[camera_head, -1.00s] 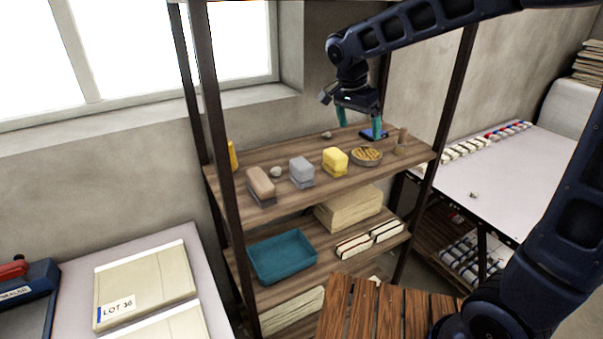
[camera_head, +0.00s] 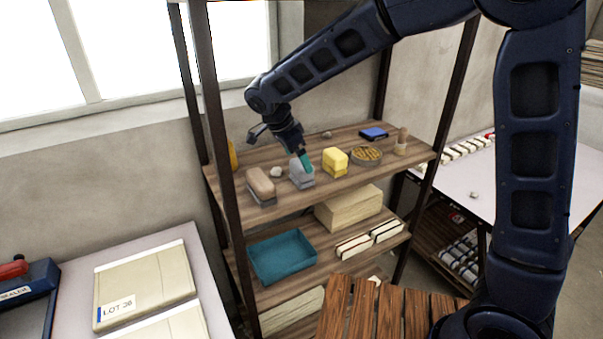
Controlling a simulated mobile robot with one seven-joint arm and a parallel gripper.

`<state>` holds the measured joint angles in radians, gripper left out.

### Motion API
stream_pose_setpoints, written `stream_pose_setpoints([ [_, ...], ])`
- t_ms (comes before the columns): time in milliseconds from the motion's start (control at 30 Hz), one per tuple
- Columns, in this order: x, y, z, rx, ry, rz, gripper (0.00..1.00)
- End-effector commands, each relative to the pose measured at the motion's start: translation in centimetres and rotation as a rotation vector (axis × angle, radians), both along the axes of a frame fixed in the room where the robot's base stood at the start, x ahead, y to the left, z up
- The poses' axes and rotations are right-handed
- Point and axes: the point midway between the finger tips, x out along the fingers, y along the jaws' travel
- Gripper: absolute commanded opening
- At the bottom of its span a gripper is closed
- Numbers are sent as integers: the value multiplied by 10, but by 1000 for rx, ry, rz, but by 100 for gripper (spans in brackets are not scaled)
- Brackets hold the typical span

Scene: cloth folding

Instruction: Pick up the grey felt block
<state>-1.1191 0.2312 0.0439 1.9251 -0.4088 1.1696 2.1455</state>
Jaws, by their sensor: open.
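The grey felt block (camera_head: 298,176) stands on the top shelf board, between a pinkish-brown block on its left and a yellow block on its right. My gripper (camera_head: 305,161) is open, pointing down at the grey block from above. I cannot tell whether the fingers touch the block.
The brown block (camera_head: 260,183) and yellow block (camera_head: 335,161) stand close on either side. A dark shelf post (camera_head: 222,150) stands at front left.

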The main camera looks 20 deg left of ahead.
Motion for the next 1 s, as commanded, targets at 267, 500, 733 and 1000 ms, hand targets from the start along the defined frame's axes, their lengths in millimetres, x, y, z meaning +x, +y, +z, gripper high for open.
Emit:
stream_pose_setpoints([
  [267,6,-6,-18,-2,2,0,94],
  [500,15,-14,-47,-2,2,0,94],
  [733,18,-16,-54,0,1,1,94],
  [1000,18,-16,-54,0,1,1,66],
])
